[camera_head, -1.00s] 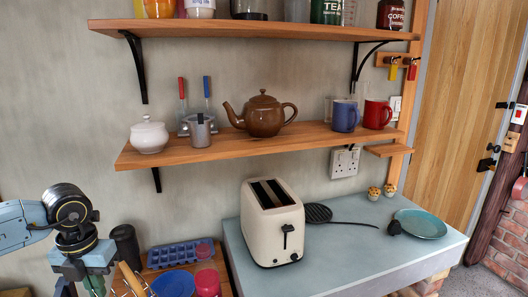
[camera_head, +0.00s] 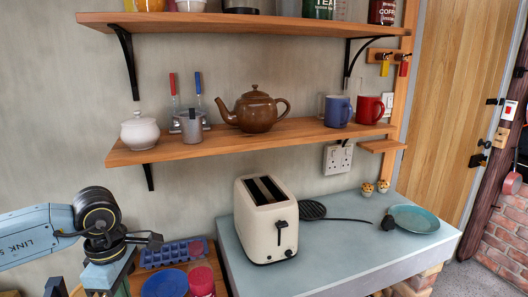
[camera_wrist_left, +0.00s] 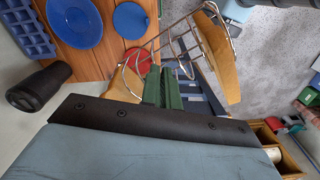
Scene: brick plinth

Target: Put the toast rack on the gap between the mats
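The toast rack (camera_wrist_left: 217,55), bent wire with wooden end pieces, shows in the left wrist view. My left gripper (camera_wrist_left: 164,84) has its green fingers close together on the rack's wire, and the rack sits tilted in them. In the head view my left wrist is at the lower left, and its fingertips and the rack are out of frame. A blue round piece (camera_wrist_left: 72,20) and a smaller blue round piece (camera_wrist_left: 131,20) lie on the wooden top. I cannot tell whether these are the mats. My right gripper is not in view.
A blue ice tray (camera_head: 173,253) and a red cup-like item (camera_head: 202,281) are on the wooden top. A dark tumbler (camera_wrist_left: 40,87) stands near my wrist. The toaster (camera_head: 266,220) and teal plate (camera_head: 414,219) are on the grey counter, whose front is clear.

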